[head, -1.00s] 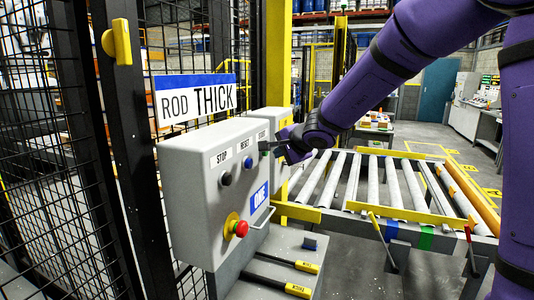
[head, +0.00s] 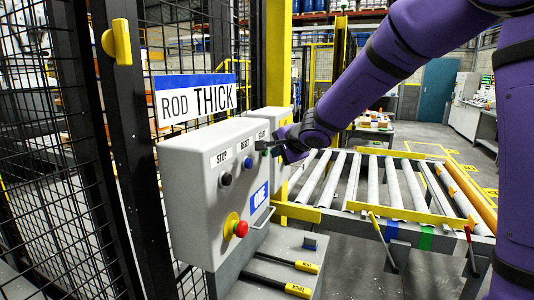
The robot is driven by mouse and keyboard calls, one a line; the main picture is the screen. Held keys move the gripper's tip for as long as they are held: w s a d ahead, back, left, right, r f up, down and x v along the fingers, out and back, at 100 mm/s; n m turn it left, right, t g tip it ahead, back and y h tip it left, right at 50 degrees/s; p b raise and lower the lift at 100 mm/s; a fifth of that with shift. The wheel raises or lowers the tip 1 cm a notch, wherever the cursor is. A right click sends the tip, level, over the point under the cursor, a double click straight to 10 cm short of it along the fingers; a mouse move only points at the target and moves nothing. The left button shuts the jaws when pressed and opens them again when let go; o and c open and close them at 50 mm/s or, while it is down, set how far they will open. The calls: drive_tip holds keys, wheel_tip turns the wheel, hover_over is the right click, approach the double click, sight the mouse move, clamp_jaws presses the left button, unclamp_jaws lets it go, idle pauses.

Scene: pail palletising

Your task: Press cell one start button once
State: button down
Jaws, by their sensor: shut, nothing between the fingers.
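The cell one control box (head: 200,235) is grey and carries a blue "ONE" plate (head: 259,196). On its front are a black button (head: 225,179) under a "STOP" label and a blue button (head: 247,163) under "RESET". A third label (head: 262,135) is at the right, partly covered. The start button under it is mostly hidden by my gripper; a small greenish patch shows there. My gripper (head: 266,147) is shut and empty, with its tips at the box face just below that label. Whether they touch the button I cannot tell.
A red emergency stop (head: 241,228) on a yellow base sits low on the box, beside a metal handle (head: 262,218). A second grey box (head: 276,118) stands just behind. A roller conveyor (head: 375,185) lies to the right. Black mesh fence (head: 60,170) closes the left.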

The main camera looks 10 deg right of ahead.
drive_tip(key=shift+w+a, duration=0.3)
drive_tip(key=shift+a, duration=0.15)
idle(0.6)
drive_tip(key=shift+s+d, duration=0.1)
drive_tip(key=shift+d, duration=0.05)
drive_tip(key=shift+s+d, duration=0.45)
drive_tip(key=shift+d, duration=0.15)
drive_tip(key=shift+d, duration=0.1)
drive_tip(key=shift+s+d, duration=0.75)
drive_tip(key=shift+d, duration=0.25)
drive_tip(key=shift+s+d, duration=0.7)
drive_tip(key=shift+d, duration=0.25)
drive_tip(key=shift+r, duration=0.1)
